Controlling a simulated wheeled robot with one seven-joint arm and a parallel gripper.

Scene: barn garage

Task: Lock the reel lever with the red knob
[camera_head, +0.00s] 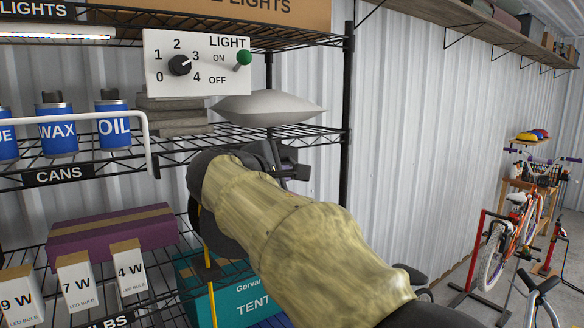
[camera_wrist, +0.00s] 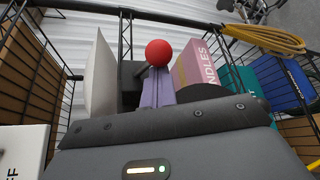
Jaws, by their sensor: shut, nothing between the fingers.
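In the wrist view a round red knob (camera_wrist: 158,52) stands just beyond the tips of my gripper (camera_wrist: 157,72). The purple-grey fingers are together with nothing between them. The knob overlaps the fingertips in the picture, and I cannot tell whether they touch. In the head view my gripper (camera_head: 290,174) is beside the shelf's right end, below the grey cushion-like thing. The knob does not show there; my arm blocks much of that area. I cannot make out the reel's body clearly.
A black wire shelf (camera_head: 330,130) stands close around my arm. On it are a light control panel (camera_head: 160,80), blue cans (camera_head: 113,124), a purple box (camera_head: 112,232) and a teal tent box (camera_head: 232,290). A yellow coil (camera_wrist: 262,38) shows in the wrist view.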

